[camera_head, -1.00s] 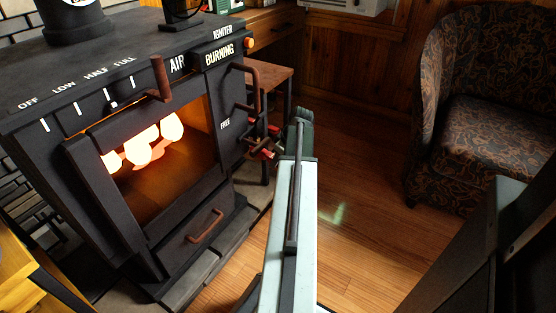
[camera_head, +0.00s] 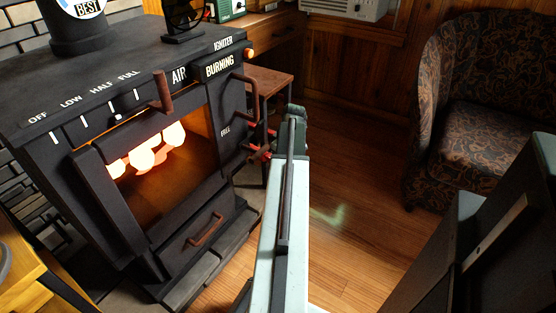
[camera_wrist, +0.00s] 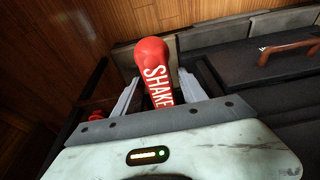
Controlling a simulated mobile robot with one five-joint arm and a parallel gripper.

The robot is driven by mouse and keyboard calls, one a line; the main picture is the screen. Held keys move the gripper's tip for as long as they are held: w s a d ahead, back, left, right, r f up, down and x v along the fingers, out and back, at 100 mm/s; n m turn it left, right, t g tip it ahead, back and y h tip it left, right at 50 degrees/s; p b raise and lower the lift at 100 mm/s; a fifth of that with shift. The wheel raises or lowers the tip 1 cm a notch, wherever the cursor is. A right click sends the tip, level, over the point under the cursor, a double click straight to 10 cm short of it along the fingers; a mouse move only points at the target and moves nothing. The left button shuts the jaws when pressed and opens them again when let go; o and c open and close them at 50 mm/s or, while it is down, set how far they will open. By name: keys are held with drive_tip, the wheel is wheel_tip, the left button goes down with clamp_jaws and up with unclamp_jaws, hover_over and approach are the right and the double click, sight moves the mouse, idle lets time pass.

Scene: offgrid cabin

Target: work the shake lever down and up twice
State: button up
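The shake lever (camera_wrist: 154,68) has a red, rounded handle with "SHAKE" in white letters. In the wrist view it stands between the two fingers of my gripper (camera_wrist: 158,78), with a narrow gap showing on each side. The fingers are apart and beside the handle. The lower end of the lever is hidden behind the gripper body. In the head view, red parts show small beside the stove's right side, partly hidden by my arm. The black stove (camera_head: 190,95) has a lit fire window and labels such as "AIR" and "BURNING".
A brown drawer handle (camera_head: 205,230) sits low on the stove front, and another brown handle (camera_head: 246,92) is on its right side. A small brown table (camera_head: 270,82) stands behind. A patterned armchair (camera_head: 480,120) is at the right. Wooden floor (camera_head: 350,190) lies clear between.

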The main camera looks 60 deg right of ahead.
drive_tip(key=shift+r, duration=0.1)
drive_tip(key=shift+r+p, duration=0.3)
drive_tip(key=shift+p, duration=0.1)
drive_tip(key=p+v, duration=0.7)
drive_tip(key=shift+s+r, duration=0.15)
